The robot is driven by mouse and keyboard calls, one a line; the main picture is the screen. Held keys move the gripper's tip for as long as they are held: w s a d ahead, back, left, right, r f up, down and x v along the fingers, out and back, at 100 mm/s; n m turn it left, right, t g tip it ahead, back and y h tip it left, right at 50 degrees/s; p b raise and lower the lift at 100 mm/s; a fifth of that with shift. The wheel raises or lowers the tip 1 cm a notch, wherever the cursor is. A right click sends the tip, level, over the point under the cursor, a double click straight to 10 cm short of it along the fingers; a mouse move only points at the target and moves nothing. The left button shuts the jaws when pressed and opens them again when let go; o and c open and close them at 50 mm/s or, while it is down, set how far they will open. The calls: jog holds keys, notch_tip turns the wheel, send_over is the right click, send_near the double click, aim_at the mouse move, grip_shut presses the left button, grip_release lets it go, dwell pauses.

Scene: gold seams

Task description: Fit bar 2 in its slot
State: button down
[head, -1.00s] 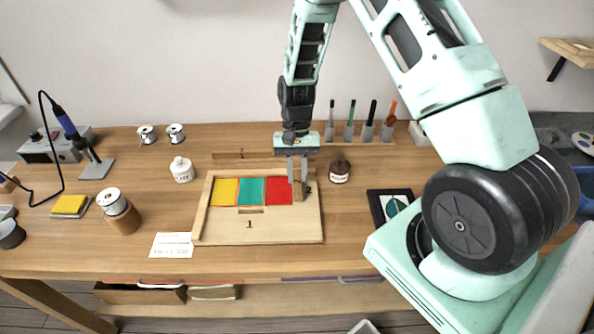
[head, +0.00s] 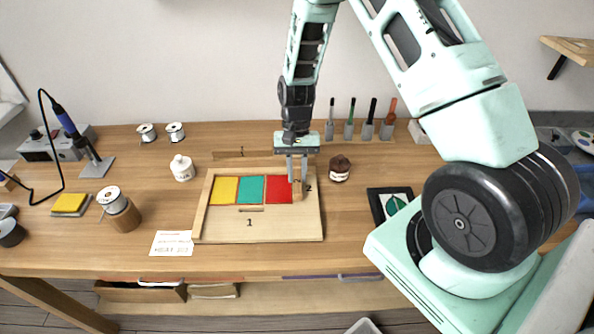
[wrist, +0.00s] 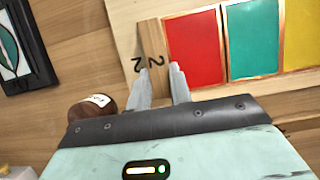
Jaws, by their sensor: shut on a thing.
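Bar 2 (wrist: 152,42) is a slim wooden bar with a dark "2" on it. My gripper (head: 298,178) is shut on it; in the wrist view the two grey fingertips (wrist: 160,68) close on its near end. The bar runs along the outer edge of the red panel (head: 278,190) on the wooden board (head: 285,226). The board carries a printed "2" just beside the bar. I cannot tell whether the bar sits fully down in its slot.
Teal (head: 250,190) and yellow (head: 224,191) panels lie left of the red one. A brown bottle (head: 340,168) stands close to the right of my gripper. Another bar (head: 242,154) lies behind the board.

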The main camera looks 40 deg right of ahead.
jog(key=shift+f, duration=0.35)
dwell(1.0)
jog(key=c, duration=0.7)
grip_release()
jog(key=shift+r, duration=0.1)
jog(key=shift+r+p, duration=2.85)
jog(key=shift+r, duration=0.65)
